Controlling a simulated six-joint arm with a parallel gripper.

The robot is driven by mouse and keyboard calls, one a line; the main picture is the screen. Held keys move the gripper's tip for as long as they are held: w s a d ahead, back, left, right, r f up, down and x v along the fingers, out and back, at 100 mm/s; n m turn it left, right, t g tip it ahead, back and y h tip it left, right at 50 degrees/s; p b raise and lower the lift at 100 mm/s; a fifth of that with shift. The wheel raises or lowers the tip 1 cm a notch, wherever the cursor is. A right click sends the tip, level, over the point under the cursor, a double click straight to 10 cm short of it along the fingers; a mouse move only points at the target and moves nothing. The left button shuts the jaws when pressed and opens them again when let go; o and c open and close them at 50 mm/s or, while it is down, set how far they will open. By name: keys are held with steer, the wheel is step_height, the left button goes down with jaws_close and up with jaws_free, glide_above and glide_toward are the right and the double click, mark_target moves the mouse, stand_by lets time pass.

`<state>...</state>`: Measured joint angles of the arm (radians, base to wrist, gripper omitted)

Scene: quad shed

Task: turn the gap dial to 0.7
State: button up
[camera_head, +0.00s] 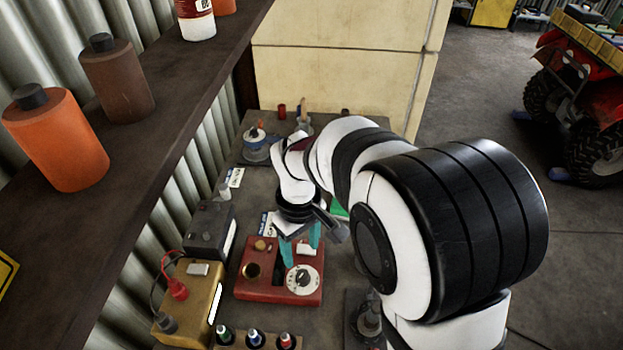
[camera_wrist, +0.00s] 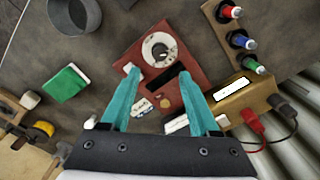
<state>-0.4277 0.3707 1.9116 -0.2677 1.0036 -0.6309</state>
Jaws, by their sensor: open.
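The gap dial (camera_head: 302,280) is a round white disc with a dark knob in its middle, on the near right of a red box (camera_head: 265,292) on the bench. In the wrist view the dial (camera_wrist: 158,48) lies at the far end of the red box (camera_wrist: 183,62), beyond my fingertips. Its markings are too small to read. My gripper (camera_head: 301,254) has two teal fingers, spread apart and empty, pointing down above the box. In the wrist view the open gripper (camera_wrist: 157,73) has a dark slot of the box between its fingers. The dial is not between them.
A yellow battery-like box (camera_head: 188,302) with red and black leads and a dark box (camera_head: 208,232) stand left of the red box. Several small bottles (camera_head: 255,338) stand in front. A shelf (camera_head: 110,205) with orange and brown bottles overhangs the left. A green block (camera_wrist: 66,84) lies nearby.

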mark_target(303, 274)
step_height(303, 274, down, 9)
steer(key=shift+f, duration=0.2)
steer(key=shift+c, duration=0.2)
jaws_close()
